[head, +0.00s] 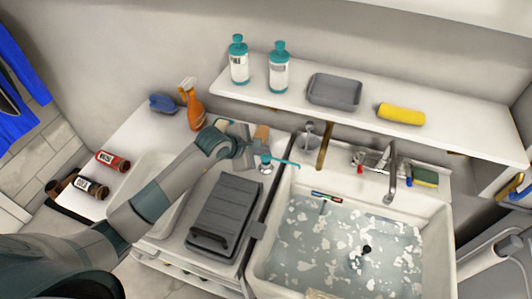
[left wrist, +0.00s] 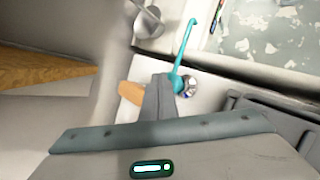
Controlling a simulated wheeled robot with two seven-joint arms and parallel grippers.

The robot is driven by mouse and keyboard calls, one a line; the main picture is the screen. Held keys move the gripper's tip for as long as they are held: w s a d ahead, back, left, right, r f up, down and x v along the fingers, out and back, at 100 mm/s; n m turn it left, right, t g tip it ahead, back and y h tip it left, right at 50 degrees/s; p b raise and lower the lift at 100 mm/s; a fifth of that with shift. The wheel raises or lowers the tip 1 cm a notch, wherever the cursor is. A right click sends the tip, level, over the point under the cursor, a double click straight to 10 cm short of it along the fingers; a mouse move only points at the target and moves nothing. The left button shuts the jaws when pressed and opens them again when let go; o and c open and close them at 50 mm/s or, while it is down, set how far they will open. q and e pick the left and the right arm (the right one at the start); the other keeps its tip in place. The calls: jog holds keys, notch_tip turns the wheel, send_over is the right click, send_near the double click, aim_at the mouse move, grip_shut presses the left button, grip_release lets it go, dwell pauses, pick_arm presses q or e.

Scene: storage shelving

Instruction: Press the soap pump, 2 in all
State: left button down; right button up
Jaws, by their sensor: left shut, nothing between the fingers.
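A teal pump head with a long thin spout (head: 284,162), apparently the soap pump, stands on the counter left of the sink. It also shows in the left wrist view (left wrist: 187,45), with a chrome part (left wrist: 190,87) at its base. My left gripper (head: 251,157) is shut and empty, right beside the teal head; its fingers (left wrist: 158,98) partly hide it. I cannot tell whether they touch. Two white bottles with teal caps, one left (head: 239,66) and one right (head: 279,72), stand on the shelf. My right gripper is not in view.
The sink (head: 262,262) holds foamy water, with a faucet (head: 390,180) behind. A shelf (head: 450,130) overhangs the back. A tan handle-like item (head: 262,132) is close behind my gripper. An orange spray bottle (head: 194,110) and grey rack (head: 225,215) are nearby.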

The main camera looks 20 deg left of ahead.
pick_arm(q)
jog(key=shift+r, duration=0.5)
jog(key=shift+r+p, duration=1.65)
jog(key=shift+r, duration=0.9)
dwell(1.0)
